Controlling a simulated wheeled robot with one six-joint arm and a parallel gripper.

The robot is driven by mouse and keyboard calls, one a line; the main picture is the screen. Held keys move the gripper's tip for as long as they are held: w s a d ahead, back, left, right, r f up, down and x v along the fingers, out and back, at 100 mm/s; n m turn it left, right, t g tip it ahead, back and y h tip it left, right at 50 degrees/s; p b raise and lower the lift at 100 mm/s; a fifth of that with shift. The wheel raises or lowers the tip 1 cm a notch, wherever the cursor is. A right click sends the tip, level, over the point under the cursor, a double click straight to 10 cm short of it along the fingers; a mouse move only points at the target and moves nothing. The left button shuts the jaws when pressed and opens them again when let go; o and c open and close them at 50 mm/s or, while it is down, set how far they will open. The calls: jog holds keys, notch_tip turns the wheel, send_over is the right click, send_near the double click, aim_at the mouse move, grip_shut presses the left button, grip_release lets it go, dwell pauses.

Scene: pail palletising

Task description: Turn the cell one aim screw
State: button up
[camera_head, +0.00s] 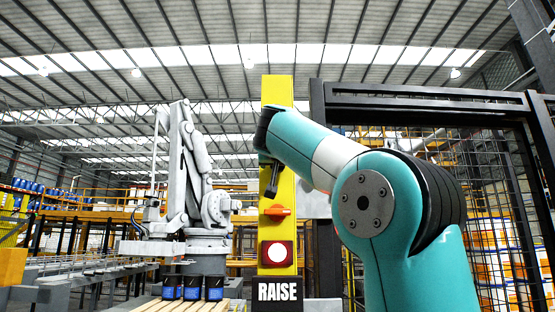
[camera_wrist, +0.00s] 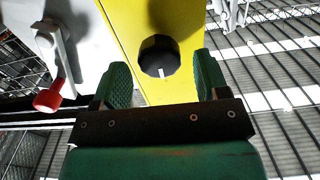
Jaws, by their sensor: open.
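A yellow post (camera_head: 278,225) stands in front of me in the head view. In the wrist view its yellow face (camera_wrist: 133,22) carries a black faceted knob (camera_wrist: 157,52) with a short white mark at its lower edge; I take it for the aim screw. My gripper (camera_wrist: 160,68) is open, with one green finger to each side of the knob and visible gaps between. I cannot tell how deep the fingers reach over it. In the head view my gripper (camera_head: 270,180) is a dark shape against the post, and the knob is hidden there.
The post also bears an orange switch (camera_head: 277,211), a red panel with a white button (camera_head: 277,253) and a RAISE sign (camera_head: 277,292). A red-tipped lever (camera_wrist: 48,98) sits beside the post. A grey robot (camera_head: 200,205), dark pails (camera_head: 192,288) and a mesh fence (camera_head: 500,170) stand around.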

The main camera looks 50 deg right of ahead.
jog(key=shift+p+x, duration=0.3)
jog(key=shift+x, duration=1)
jog(key=c, duration=0.9)
jog(key=shift+m, duration=0.3)
jog(key=m+b, duration=0.1)
jog(key=m, duration=0.2)
jog(key=shift+m+b, duration=0.35)
jog(key=shift+m, duration=0.05)
jog(key=shift+s+m+b, duration=0.1)
jog(key=shift+m+b, duration=0.2)
jog(key=shift+m, duration=0.8)
jog(key=shift+r, duration=0.1)
